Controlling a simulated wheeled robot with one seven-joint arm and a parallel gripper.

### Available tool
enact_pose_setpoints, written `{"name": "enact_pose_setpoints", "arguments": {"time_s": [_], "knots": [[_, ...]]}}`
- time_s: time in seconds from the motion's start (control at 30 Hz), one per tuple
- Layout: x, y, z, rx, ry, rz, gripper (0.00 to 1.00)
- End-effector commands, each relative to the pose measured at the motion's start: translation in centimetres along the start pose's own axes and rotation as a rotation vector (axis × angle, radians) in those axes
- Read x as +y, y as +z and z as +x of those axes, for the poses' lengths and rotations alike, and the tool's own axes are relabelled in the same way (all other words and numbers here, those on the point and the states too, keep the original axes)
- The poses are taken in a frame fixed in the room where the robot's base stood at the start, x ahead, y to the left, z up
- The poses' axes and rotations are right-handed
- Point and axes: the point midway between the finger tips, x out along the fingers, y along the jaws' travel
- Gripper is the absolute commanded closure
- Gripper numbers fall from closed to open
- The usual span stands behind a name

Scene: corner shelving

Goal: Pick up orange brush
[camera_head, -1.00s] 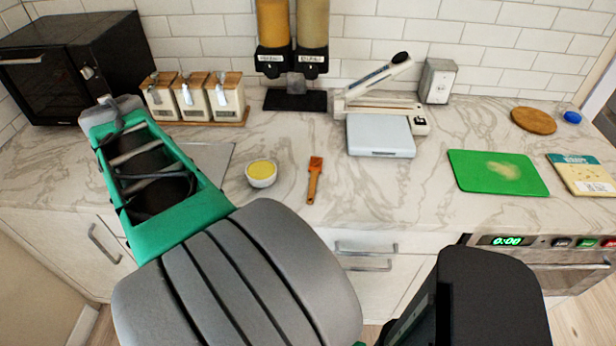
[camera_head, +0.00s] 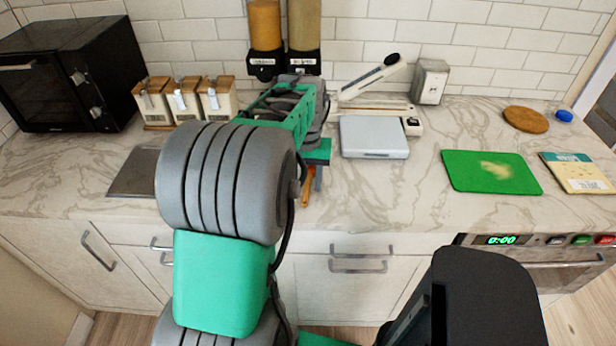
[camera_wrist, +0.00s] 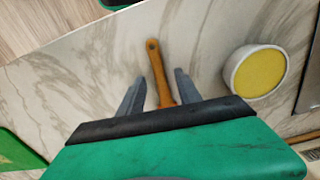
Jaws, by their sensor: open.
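The orange brush lies on the marble counter, with its handle (camera_wrist: 158,70) showing in the wrist view between my two fingers. Its head is hidden behind the gripper body. In the head view only part of the handle (camera_head: 306,188) shows below my arm's end. My gripper (camera_wrist: 155,82) is open and above the brush, one finger on each side of the handle, with a gap on both sides. In the head view my gripper (camera_head: 318,180) is mostly hidden by my arm.
A white bowl with yellow contents (camera_wrist: 255,72) stands close to the right finger in the wrist view. A scale (camera_head: 374,137), a green cutting board (camera_head: 465,175) and three canisters (camera_head: 184,101) are on the counter. The counter's front edge is near the brush.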

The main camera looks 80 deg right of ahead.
Motion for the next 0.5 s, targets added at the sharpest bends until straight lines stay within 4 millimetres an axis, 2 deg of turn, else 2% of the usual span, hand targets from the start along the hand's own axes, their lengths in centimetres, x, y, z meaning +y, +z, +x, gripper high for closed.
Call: {"name": "enact_pose_setpoints", "arguments": {"time_s": [0.5], "knots": [[-0.03,-0.04,0.58,0.002,0.000,0.000,0.59]]}}
